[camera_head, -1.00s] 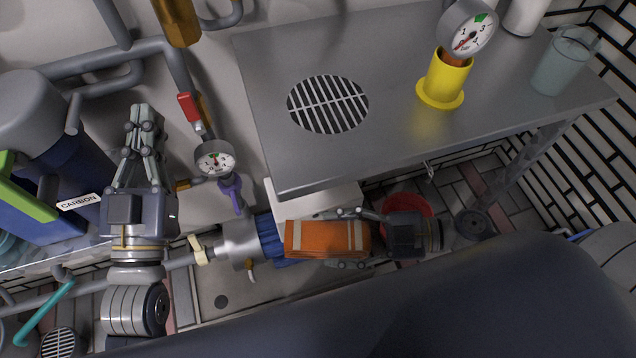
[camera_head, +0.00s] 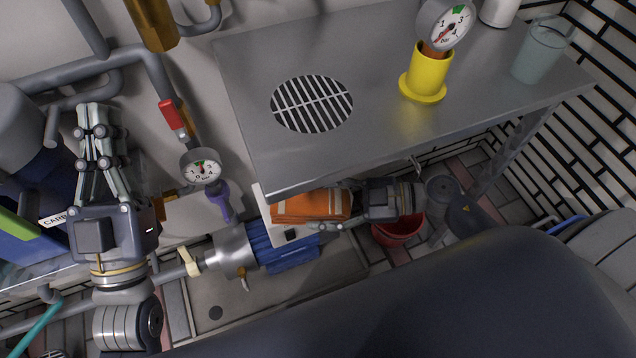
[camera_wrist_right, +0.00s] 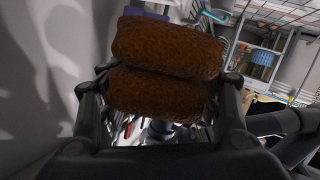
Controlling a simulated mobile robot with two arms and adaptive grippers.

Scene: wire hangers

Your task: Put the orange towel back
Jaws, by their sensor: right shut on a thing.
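The orange towel (camera_head: 308,206) is folded, with pale bands, and sits just under the front edge of the steel table in the head view. My right gripper (camera_head: 345,206) comes in from the right and is shut on the towel. In the right wrist view the towel (camera_wrist_right: 165,65) shows as two thick brown-orange rolls between the fingers. My left gripper (camera_head: 97,120) stands at the left with its fingers pointing up the picture. It holds nothing that I can see, and its fingertips lie close together, so its opening is unclear.
The steel table (camera_head: 390,120) hangs over the towel and carries a yellow stand (camera_head: 427,75) with a gauge. A white surface (camera_head: 264,205) lies beside the towel. A blue motor (camera_head: 285,250) is below, a red bucket (camera_head: 398,232) to the right. A pressure gauge (camera_head: 201,167) stands left.

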